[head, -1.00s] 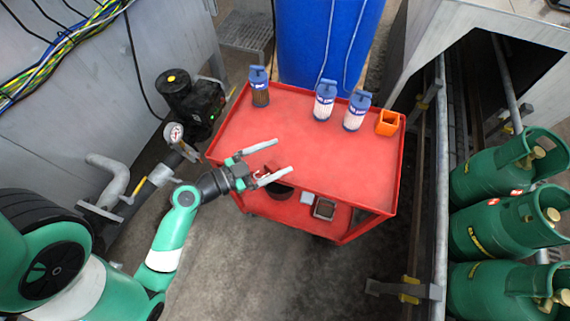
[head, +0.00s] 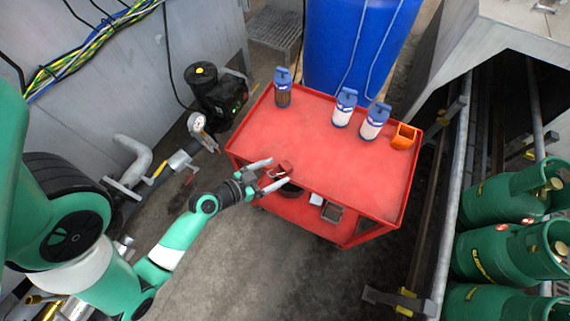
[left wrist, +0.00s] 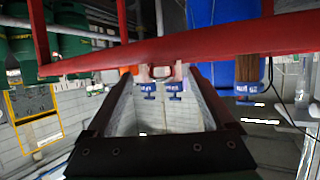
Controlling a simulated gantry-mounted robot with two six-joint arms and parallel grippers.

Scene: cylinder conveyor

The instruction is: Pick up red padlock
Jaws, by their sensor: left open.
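The red padlock (head: 284,170) looks small and dark red at the near-left edge of the red cart's top. My left gripper (head: 279,172) is open, its two pale fingers pointing at the padlock at the cart's edge. The fingers are not closed on it, and I cannot tell whether they touch it. In the left wrist view, the cart's red rim (left wrist: 100,62) crosses above the open fingers. A small red shape, seemingly the padlock (left wrist: 163,70), shows there between the fingertips, partly merging with the rim. My right gripper is not in view.
On the red cart (head: 330,170) stand a brown-filled bottle (head: 283,92), two white blue-capped bottles (head: 345,108) (head: 373,124) and an orange holder (head: 404,137). A grey box (head: 332,212) sits on the lower shelf. The cart's middle is clear.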

